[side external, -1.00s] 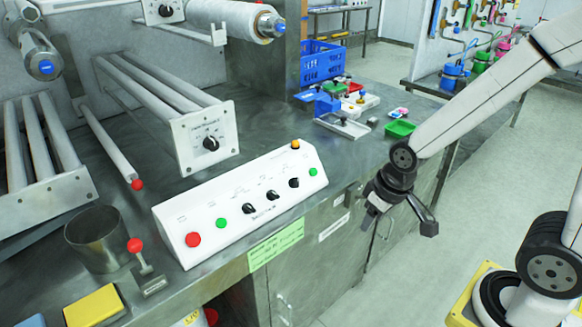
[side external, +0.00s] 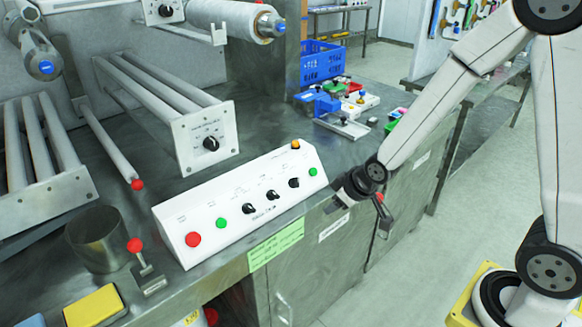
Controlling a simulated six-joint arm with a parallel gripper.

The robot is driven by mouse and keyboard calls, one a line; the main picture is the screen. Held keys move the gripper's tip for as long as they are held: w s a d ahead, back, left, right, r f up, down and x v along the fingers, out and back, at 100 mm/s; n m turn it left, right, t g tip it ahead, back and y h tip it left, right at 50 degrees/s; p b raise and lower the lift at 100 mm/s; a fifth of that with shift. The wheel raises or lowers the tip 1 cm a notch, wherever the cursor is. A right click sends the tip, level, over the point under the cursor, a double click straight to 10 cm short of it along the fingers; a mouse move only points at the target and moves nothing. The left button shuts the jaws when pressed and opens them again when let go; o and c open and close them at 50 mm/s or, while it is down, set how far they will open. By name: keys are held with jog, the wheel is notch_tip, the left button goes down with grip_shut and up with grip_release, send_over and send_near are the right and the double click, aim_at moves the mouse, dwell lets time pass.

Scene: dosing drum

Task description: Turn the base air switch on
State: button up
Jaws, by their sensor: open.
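A white sloped control panel (side external: 215,245) sits at the front edge of the steel bench. It carries a red button (side external: 193,239), a green button (side external: 221,223), several black rotary switches including a middle one (side external: 272,196), another green button (side external: 313,172) and an orange knob on top (side external: 295,145). The labels are too small to read, so I cannot tell which is the base air switch. My gripper (side external: 352,205) is to the right of the panel, beyond the bench's front edge, apart from every switch. It is open, with nothing seen between its fingers.
A black rotary switch (side external: 210,143) is on a white plate behind the panel. A red-knobbed lever (side external: 135,245), a metal cup (side external: 97,243) and a yellow block (side external: 94,306) are at the left. A blue crate (side external: 321,63) and small trays stand at the back.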

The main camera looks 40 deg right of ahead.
aim_at(276, 195)
jog(key=w+f+n+t+y, duration=0.1)
jog(key=w+f+n+t, duration=0.1)
jog(key=w, duration=0.3)
jog(key=w+a+f+n+t+y, duration=0.1)
jog(key=w+f+n+t, duration=0.1)
jog(key=w+t, duration=0.3)
jog(key=shift+w+a+f+n, duration=0.15)
jog(key=shift+w+f+n, duration=0.15)
jog(key=shift+w+f, duration=0.25)
jog(key=shift+w+f, duration=0.1)
jog(key=shift+f, duration=0.05)
jog(key=shift+x, duration=3.75)
grip_shut()
